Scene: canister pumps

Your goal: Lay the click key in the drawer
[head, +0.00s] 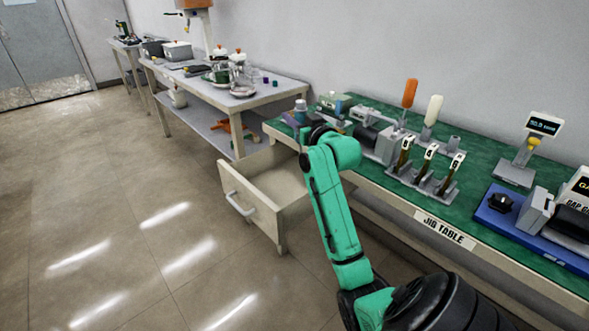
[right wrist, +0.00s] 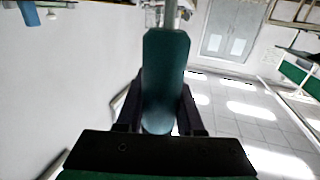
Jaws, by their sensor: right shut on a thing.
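My right gripper (right wrist: 160,112) is shut on a dark teal handle with a grey shaft, which looks like the click key (right wrist: 165,62). The handle stands between the two black fingers, and its shaft runs off the top of the right wrist view. In the head view my right gripper (head: 314,134) is beside the jig table's left end, mostly covered by my wrist; the key cannot be made out there. The drawer (head: 264,218) is pulled out under that end, its visible interior bare. The gripper appears above its back right side. My left gripper is not in view.
The green jig table (head: 478,210) holds a rack of numbered slots (head: 425,180), an orange-handled tool (head: 409,93), a white-handled tool (head: 433,110) and a display stand (head: 520,160). A grey bench (head: 190,82) with pots stands behind left. The floor left of the drawer is clear.

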